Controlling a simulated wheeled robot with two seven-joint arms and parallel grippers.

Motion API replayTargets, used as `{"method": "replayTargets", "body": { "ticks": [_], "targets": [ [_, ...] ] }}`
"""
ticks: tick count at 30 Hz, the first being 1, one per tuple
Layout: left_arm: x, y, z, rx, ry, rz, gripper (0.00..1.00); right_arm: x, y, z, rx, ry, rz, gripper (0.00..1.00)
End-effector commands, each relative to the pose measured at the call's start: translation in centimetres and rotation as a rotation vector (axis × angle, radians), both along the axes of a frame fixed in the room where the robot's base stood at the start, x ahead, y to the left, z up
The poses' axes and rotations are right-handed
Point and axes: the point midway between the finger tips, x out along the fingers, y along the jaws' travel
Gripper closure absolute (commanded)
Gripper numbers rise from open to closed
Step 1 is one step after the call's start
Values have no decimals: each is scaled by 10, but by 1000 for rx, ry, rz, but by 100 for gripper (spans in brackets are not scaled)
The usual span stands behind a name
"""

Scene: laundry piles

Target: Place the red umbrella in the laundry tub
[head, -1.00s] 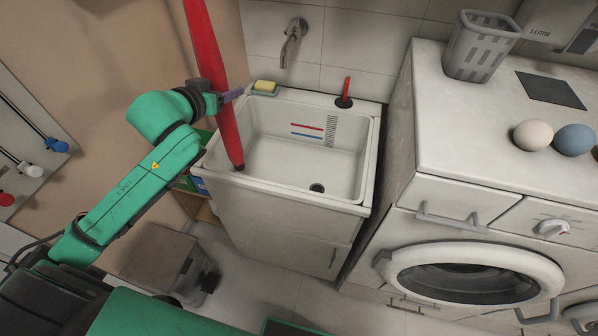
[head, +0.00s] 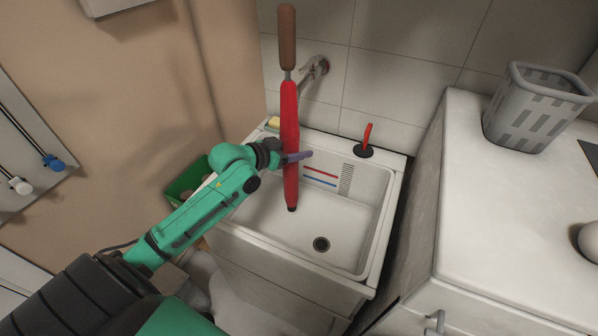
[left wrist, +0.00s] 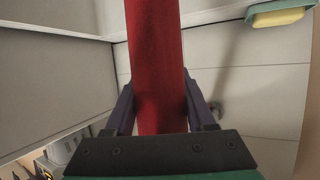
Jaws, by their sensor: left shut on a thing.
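The red umbrella (head: 290,125) is closed and upright, with its brown wooden handle at the top and its dark tip at the bottom. My left gripper (head: 293,157) is shut on the umbrella around its middle; the left wrist view shows the red cloth (left wrist: 156,70) between the two fingers (left wrist: 160,110). The white laundry tub (head: 372,262) stands below, with a dark drain in its floor. The umbrella's lower end shows against the tub's basin; I cannot tell whether the tip touches the floor. My right gripper is not in view.
A red-handled plunger (head: 365,142) stands at the tub's back right corner. A yellow sponge (head: 273,123) lies at the back left, beside the umbrella. A wall tap (head: 314,68) is behind the umbrella. A grey basket (head: 535,110) stands on the white counter at right.

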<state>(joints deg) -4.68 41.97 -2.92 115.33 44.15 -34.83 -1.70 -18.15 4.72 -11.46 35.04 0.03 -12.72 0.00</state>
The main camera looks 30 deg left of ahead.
Motion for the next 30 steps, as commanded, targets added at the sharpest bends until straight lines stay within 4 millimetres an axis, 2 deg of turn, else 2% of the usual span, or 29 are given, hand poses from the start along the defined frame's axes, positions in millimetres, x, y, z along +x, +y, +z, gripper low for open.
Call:
{"method": "replayTargets", "body": {
  "ticks": [3,8,11,20,21,23,30],
  "targets": [
    [1,0,-24,-2,-1,2,100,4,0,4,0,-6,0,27],
    [1,0,-53,-1,-1,2,100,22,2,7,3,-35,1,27],
    [1,1,-71,1,-2,1,100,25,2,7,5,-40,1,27],
    [1,0,-77,1,-5,1,100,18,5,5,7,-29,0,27],
    [1,0,-78,1,-3,0,37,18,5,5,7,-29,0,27],
    [1,0,-78,2,-2,0,15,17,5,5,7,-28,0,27],
    [1,0,-77,1,-1,1,15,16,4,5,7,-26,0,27]
  ]
}}
